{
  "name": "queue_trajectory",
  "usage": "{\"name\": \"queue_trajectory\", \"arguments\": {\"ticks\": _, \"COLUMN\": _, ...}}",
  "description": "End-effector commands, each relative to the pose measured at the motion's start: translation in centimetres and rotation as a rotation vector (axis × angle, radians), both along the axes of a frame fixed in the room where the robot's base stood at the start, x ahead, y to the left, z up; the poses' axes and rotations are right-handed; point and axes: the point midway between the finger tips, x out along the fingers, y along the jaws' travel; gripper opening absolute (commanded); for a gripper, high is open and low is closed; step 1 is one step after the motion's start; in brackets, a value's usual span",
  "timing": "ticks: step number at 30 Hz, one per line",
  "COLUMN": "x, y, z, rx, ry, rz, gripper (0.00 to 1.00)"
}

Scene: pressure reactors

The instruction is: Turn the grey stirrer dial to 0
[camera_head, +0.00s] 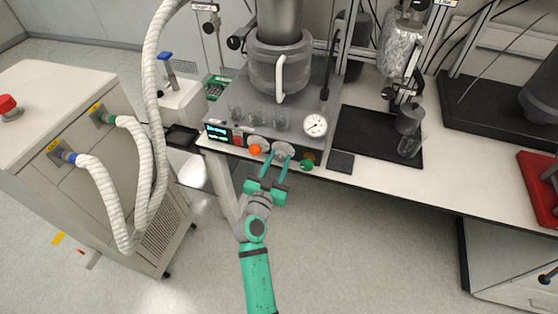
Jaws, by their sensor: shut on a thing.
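The reactor's control panel (227,135) runs along the front edge of the bench, with a lit display at its left end. An orange knob (255,150) sits near its middle and a green knob (307,165) further right. The grey stirrer dial (284,149) is between them, partly covered by my gripper. My gripper (280,155) reaches up to the panel from the front, its two green fingers closed around the dial. The dial's marking and setting are too small to read.
Glass beakers (258,116) and a round white gauge (315,125) stand just behind the panel. The steel reactor vessel (280,65) rises behind them. A black tray (365,137) with glassware lies to the right. A white unit (75,130) with thick hoses stands left.

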Motion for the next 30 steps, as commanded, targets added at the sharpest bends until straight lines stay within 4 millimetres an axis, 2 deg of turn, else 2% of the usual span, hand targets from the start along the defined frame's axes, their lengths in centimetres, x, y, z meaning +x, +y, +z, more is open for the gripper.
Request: {"name": "queue_trajectory", "arguments": {"ticks": 30, "x": 0.04, "y": -0.03, "z": -0.09, "rx": -0.919, "ry": 0.297, "rz": -0.002, "gripper": 0.12}}
